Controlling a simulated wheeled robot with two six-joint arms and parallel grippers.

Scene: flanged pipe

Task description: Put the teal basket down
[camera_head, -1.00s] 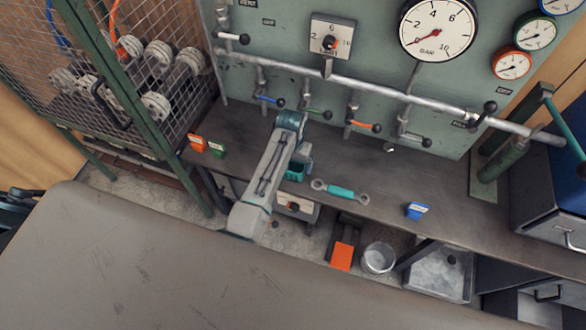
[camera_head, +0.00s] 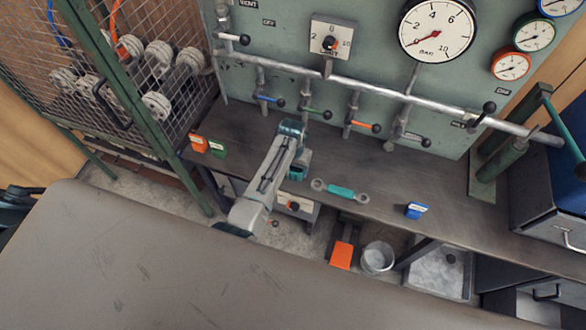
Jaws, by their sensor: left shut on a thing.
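The teal basket (camera_head: 299,172) shows only as a small teal patch beside the end of my left arm, over the bench's front part. My arm hides most of it. My left gripper (camera_head: 297,160) is at the far end of that arm and is shut on the basket; its fingers are mostly hidden. I cannot tell whether the basket touches the bench top. My right gripper is not in view.
The dark bench (camera_head: 380,180) has free room at its middle and right. A teal-handled wrench (camera_head: 340,191) lies right of the basket. A blue block (camera_head: 416,210) stands farther right, orange (camera_head: 198,144) and green (camera_head: 217,149) blocks to the left. Valve levers (camera_head: 362,126) stick out behind.

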